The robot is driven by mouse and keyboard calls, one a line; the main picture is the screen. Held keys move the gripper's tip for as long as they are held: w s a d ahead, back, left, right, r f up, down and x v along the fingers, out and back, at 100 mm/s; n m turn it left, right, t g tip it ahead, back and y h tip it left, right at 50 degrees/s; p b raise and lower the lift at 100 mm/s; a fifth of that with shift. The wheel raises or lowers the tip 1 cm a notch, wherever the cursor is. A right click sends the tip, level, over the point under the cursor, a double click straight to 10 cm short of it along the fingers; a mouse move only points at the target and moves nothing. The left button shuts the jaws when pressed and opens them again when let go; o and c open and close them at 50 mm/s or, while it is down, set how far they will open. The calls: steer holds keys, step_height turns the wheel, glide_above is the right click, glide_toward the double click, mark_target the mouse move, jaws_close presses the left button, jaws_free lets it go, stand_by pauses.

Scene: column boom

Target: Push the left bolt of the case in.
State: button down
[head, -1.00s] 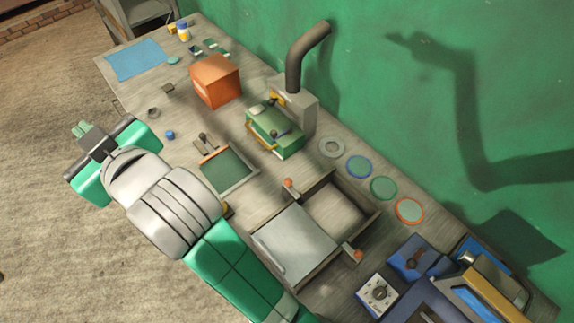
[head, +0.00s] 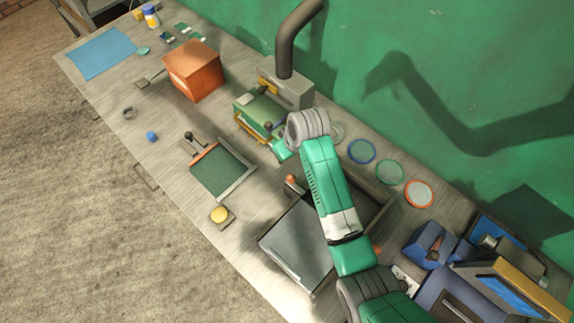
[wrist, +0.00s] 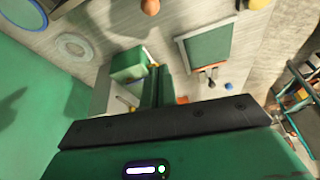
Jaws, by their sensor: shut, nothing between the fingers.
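The case is the grey box with a pale sliding lid (head: 297,245) at the lower middle of the head view. My arm hides part of its back. Its left bolt has an orange knob (head: 291,180) at the left side; the knob also shows at the top of the wrist view (wrist: 150,6). The right bolt's orange end (head: 376,250) shows beside my arm. My gripper (head: 277,149) is beyond the left bolt, near the green box-shaped device (head: 247,105), apart from the bolt. In the wrist view my gripper (wrist: 157,75) is shut and empty.
A green-topped tray (head: 222,172) with a lever and a yellow button (head: 219,215) lie left of the case. An orange box (head: 193,72) and a grey pipe unit (head: 287,88) stand farther back. Coloured rings (head: 389,172) lie to the right, near blue machines (head: 432,245).

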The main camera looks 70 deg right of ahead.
steer(key=p, duration=0.1)
glide_above(296, 184)
steer(key=w, duration=0.3)
steer(key=f, duration=0.7)
steer(key=d+f, duration=0.1)
steer(key=f, duration=0.2)
steer(key=shift+w+f, duration=0.15)
steer(key=shift+f, duration=0.15)
steer(key=shift+a, duration=0.1)
